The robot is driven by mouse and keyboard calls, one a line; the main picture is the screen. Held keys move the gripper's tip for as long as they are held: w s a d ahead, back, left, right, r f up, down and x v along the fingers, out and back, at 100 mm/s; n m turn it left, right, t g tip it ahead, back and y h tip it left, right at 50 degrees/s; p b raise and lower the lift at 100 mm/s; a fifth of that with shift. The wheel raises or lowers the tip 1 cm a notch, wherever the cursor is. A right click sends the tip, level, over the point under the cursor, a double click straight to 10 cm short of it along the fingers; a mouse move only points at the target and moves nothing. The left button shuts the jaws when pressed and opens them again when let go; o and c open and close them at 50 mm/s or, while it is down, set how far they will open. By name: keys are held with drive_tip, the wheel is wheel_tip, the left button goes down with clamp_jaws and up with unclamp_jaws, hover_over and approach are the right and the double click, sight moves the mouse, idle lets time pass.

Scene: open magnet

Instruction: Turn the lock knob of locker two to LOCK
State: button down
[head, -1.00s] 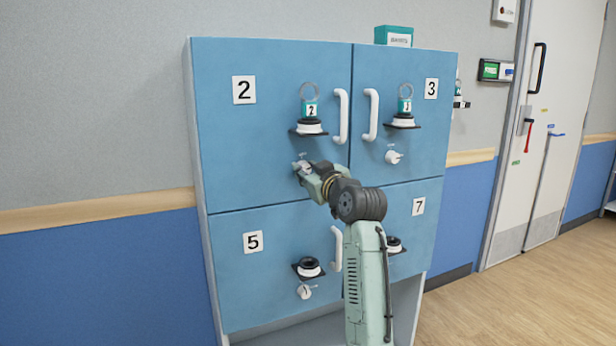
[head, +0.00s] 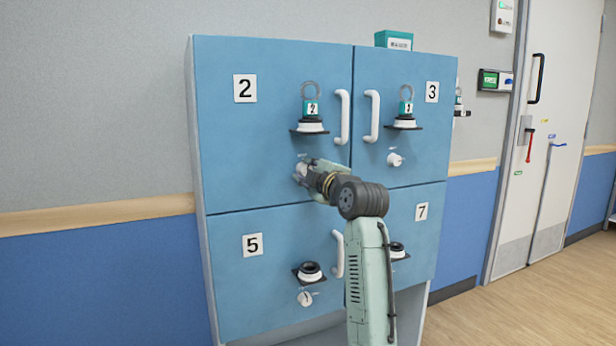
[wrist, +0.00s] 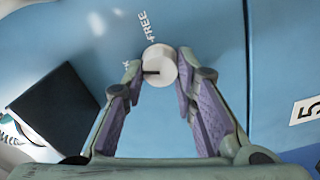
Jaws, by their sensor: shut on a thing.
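The locker two door (head: 270,110) is blue, closed and marked with a 2 plate. Its white round lock knob (wrist: 159,65) sits low on the door and is partly hidden by my gripper in the head view (head: 299,171). My gripper (wrist: 160,68) has one finger on each side of the knob and is shut on it. The knob's dark mark points left in the wrist view, towards a partly hidden word ending in K (wrist: 127,65). The word FREE (wrist: 146,25) shows above the knob there.
Lockers 3, 5 and 7 have similar shelves.

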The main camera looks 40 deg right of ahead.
drive_tip(key=shift+f+n+b, duration=0.1)
drive_tip(key=shift+n+b, duration=0.35)
drive_tip(key=shift+n, duration=1.45)
drive_tip(key=c, duration=1.3)
unclamp_jaws()
drive_tip(key=v, duration=1.2)
